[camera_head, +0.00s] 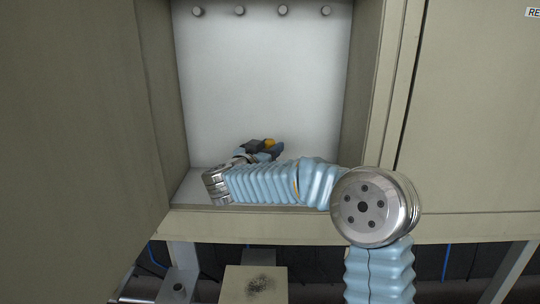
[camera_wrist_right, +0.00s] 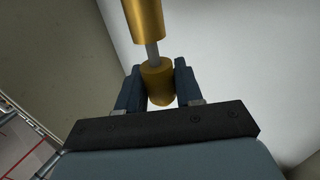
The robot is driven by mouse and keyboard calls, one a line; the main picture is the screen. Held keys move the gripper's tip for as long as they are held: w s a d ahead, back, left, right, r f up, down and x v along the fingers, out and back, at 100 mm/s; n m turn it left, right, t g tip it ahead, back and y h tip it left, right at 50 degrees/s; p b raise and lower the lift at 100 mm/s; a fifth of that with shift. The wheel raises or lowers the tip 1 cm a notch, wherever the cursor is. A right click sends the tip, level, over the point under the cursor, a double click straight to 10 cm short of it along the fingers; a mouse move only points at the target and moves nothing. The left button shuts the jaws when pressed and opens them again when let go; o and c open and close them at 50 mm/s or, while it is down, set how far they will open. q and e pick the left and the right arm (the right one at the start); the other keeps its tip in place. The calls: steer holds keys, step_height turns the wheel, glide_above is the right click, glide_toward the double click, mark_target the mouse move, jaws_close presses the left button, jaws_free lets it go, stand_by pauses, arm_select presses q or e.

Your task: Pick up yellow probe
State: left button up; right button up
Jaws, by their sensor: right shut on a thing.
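The yellow probe (camera_wrist_right: 157,82) stands between the two fingers of my right gripper (camera_wrist_right: 160,88) in the right wrist view. It has a yellow lower part, a thin grey neck and a wider yellow part above, cut off by the top edge. The fingers are shut on its lower part. In the head view my right gripper (camera_head: 270,147) is inside the open cabinet, low and near its back wall, with a small yellow bit of the probe (camera_head: 269,143) showing. My own arm hides part of the gripper there. My left gripper is not in view.
The cabinet (camera_head: 260,80) has a pale back wall with several round knobs (camera_head: 240,10) along the top. Its side walls (camera_head: 362,80) and front sill (camera_head: 270,226) frame the opening. A large beige panel (camera_head: 75,120) stands at the left. The upper interior is clear.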

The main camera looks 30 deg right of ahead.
step_height(320, 180, up, 16)
steer(key=p, duration=0.2)
steer(key=shift+f, duration=0.15)
step_height(320, 180, up, 10)
steer(key=shift+p, duration=0.3)
stand_by(0.9)
steer(key=s+a+b, duration=0.2)
steer(key=s+a, duration=0.3)
steer(key=s, duration=0.3)
steer(key=shift+s+a+b, duration=0.15)
steer(key=shift+s+b, duration=0.1)
steer(key=shift+b, duration=0.1)
